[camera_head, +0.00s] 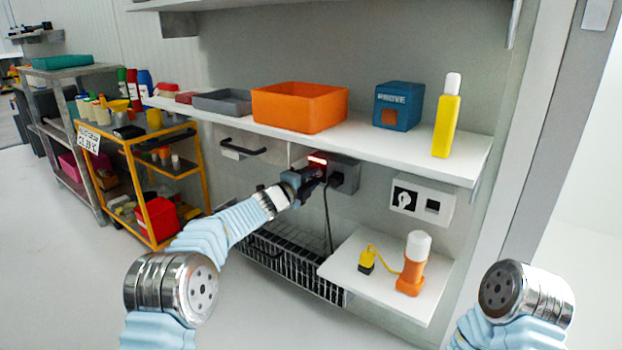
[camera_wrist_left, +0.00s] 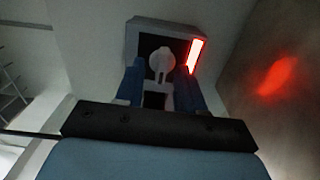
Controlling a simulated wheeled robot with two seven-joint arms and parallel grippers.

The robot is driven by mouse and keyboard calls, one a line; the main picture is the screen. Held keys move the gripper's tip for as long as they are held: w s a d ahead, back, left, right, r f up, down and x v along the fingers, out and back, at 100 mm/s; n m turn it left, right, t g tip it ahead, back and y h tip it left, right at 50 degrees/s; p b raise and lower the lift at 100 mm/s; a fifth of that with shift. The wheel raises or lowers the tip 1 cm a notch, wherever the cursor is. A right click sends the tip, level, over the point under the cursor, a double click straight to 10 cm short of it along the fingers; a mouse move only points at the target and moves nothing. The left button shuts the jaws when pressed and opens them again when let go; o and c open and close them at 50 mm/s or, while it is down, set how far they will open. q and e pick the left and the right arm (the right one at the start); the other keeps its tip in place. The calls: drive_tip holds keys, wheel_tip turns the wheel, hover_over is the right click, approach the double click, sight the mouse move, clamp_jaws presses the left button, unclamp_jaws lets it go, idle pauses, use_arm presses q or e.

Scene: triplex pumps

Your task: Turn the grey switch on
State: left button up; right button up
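The grey switch box (camera_head: 349,168) is on the wall under the shelf, with a red light (camera_head: 317,159) lit on it. In the left wrist view its light grey knob (camera_wrist_left: 160,62) sits on a black face, its handle pointing down, beside the lit red light (camera_wrist_left: 195,55). My left gripper (camera_head: 314,181) is in front of the box and hides part of it. In the left wrist view its two blue fingers (camera_wrist_left: 161,88) are apart, one on each side of the knob, with a dark gap between. Contact with the knob cannot be told. My right gripper is out of view.
A white box with another rotary knob (camera_head: 404,199) is on the wall to the right. The shelf (camera_head: 400,146) above holds bins and a yellow bottle (camera_head: 446,118). A small lower shelf (camera_head: 350,270) holds an orange bottle (camera_head: 412,265). A wire basket (camera_head: 290,268) is below.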

use_arm(q)
drive_tip(key=v, duration=1.4)
